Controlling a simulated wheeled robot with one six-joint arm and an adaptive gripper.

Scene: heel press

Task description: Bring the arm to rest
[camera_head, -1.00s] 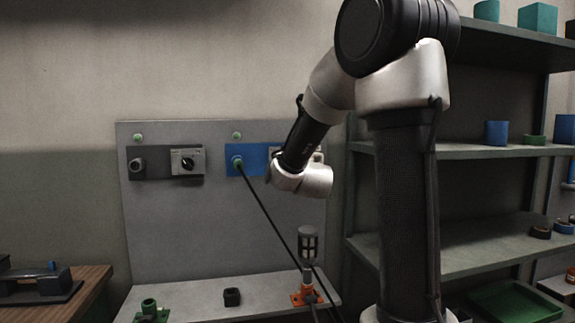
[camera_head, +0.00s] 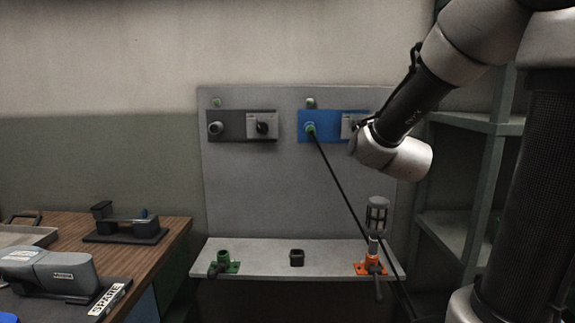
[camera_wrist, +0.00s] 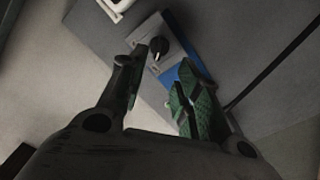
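My arm reaches in from the upper right of the head view, bent down, with its wrist end in front of the grey upright board (camera_head: 255,190). My gripper (camera_wrist: 160,78) shows in the wrist view. Its two fingers are apart with nothing held between them, and the right finger shows green pads. Beyond the fingers are the blue panel (camera_wrist: 178,60) and a black knob (camera_wrist: 158,46). In the head view the wrist hides part of the blue panel (camera_head: 316,118) and the gripper cannot be made out there.
A black cable runs from the green-ringed socket (camera_head: 310,129) down to the right. The bench ledge (camera_head: 330,255) carries a green fitting (camera_head: 224,262), a black block (camera_head: 297,257) and an orange-based fitting (camera_head: 370,267). A wooden table (camera_head: 175,232) stands left, shelves (camera_head: 455,225) right.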

